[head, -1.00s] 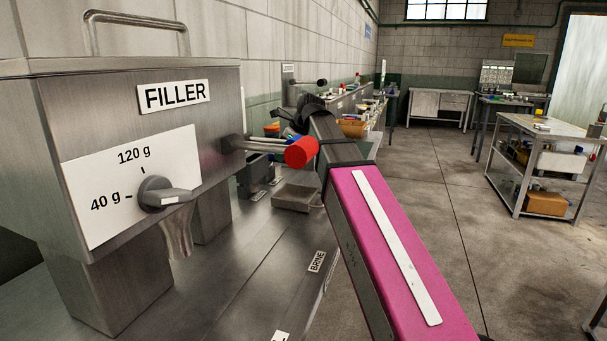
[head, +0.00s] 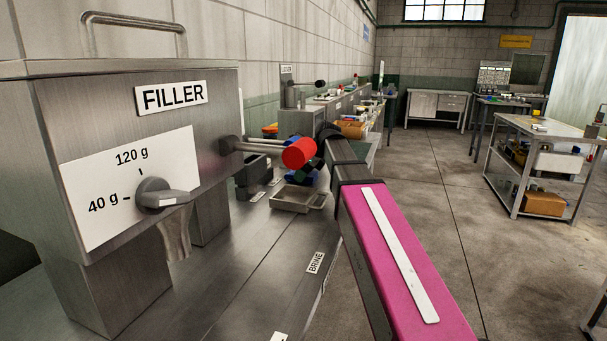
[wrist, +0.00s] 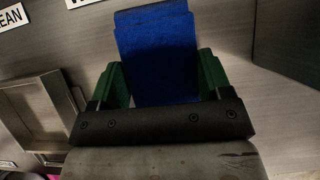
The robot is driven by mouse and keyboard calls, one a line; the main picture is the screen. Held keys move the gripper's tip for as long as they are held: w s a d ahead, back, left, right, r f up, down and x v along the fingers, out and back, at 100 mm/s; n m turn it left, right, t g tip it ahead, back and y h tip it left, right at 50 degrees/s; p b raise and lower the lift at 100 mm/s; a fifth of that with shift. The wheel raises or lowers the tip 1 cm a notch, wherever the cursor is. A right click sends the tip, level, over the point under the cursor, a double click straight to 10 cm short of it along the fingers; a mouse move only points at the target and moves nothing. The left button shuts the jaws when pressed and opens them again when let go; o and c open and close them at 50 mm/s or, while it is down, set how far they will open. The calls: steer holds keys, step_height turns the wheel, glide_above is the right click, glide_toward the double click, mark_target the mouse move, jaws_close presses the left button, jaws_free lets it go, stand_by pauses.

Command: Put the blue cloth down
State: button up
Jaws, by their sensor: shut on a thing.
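The blue cloth (wrist: 158,50) is between the two green fingers of my gripper (wrist: 160,75) in the wrist view, and the fingers are shut on it. The cloth extends past the fingertips over a grey metal bench top. I cannot tell whether its far edge touches the bench.
A shallow metal tray (head: 290,199) sits on the bench; it also shows left in the wrist view (wrist: 62,97). The filler (head: 215,120) with its red-ended lever (head: 299,153) stands close on the left. Labels, including BRINE (head: 315,262), mark the bench. Open floor lies right.

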steer(key=shift+f, duration=0.25)
steer(key=o, duration=0.8)
steer(key=shift+f, duration=0.1)
steer(key=shift+s, duration=0.1)
steer(key=shift+s+f, duration=0.1)
steer(key=shift+s, duration=0.05)
steer(key=shift+r, duration=0.3)
steer(key=shift+w+v, duration=0.15)
steer(key=shift+v, duration=2.85)
steer(key=shift+w+v, duration=0.1)
steer(key=shift+v, duration=2.9)
steer(key=shift+r, duration=0.1)
